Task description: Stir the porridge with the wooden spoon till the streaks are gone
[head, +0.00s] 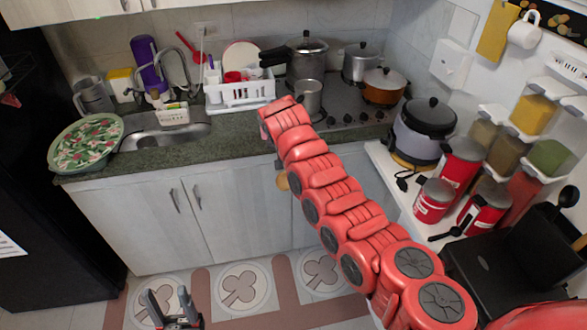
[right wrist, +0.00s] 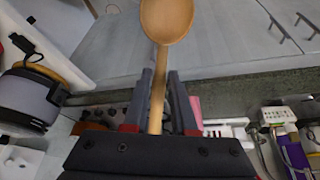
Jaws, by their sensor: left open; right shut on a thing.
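The wooden spoon (right wrist: 167,20) is upright in the right wrist view, its handle between the fingers of my right gripper (right wrist: 160,105), which is shut on it. Its bowl points away from the gripper and looks empty, against the cabinet doors. In the head view a tan part of the spoon (head: 282,181) shows beside my red right arm, in front of the cabinets; the arm hides the right gripper. My left gripper (head: 170,308) is open and empty low over the floor. No porridge is visible. A small open metal pot (head: 308,97) stands by the stove; its contents cannot be made out.
A lidded steel pot (head: 361,63), a pressure cooker (head: 307,55) and an orange pot (head: 383,86) stand around the stove. A white dish rack (head: 240,93) is left of it. A rice cooker (head: 425,128) and red canisters (head: 433,200) fill the right counter.

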